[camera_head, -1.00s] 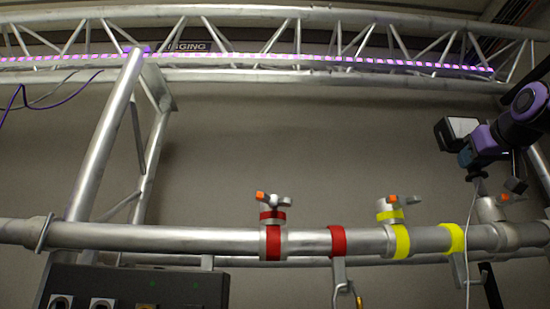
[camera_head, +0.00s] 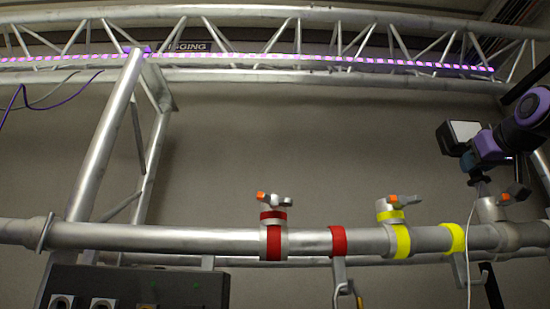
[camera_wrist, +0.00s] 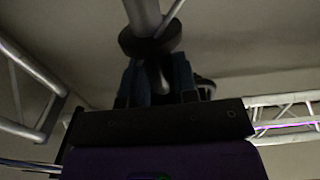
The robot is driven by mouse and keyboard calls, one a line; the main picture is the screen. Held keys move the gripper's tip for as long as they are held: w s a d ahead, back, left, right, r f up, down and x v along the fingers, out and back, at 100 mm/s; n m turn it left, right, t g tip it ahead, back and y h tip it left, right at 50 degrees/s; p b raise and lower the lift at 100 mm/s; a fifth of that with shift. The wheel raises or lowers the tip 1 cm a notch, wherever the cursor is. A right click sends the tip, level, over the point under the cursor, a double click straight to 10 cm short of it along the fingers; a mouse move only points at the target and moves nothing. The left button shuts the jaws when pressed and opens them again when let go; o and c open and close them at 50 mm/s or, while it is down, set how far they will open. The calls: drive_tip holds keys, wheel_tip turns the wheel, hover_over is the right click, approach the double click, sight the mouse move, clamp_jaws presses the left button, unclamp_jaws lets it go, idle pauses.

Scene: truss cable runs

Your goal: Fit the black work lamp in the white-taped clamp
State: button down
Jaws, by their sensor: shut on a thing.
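My gripper (camera_head: 470,162) is at the right in the head view, shut on the black work lamp (camera_head: 445,139), whose pale face shows. A short grey stem hangs under the gripper, just above or in front of the pale clamp (camera_head: 490,211) on the rail; I cannot tell whether it has entered the clamp. This rightmost clamp has an orange-tipped lever, and its white tape is hard to make out. In the wrist view, my blue gripper fingers (camera_wrist: 157,84) stand either side of a grey stem, below a dark round collar. A pale pipe lies beyond the collar.
The horizontal rail (camera_head: 180,239) carries a red-taped clamp (camera_head: 273,235), a yellow-taped clamp (camera_head: 395,230), a red-banded hook (camera_head: 338,242) and a yellow-banded hook (camera_head: 454,240). A thin white cable (camera_head: 468,240) hangs near the clamp. A dark case (camera_head: 130,287) stands below left.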

sight(487, 177)
drive_tip(key=shift+f, duration=1.9)
idle(0.5)
drive_tip(key=c, duration=0.8)
unclamp_jaws()
drive_tip(key=s, duration=1)
drive_tip(key=shift+s, duration=0.4)
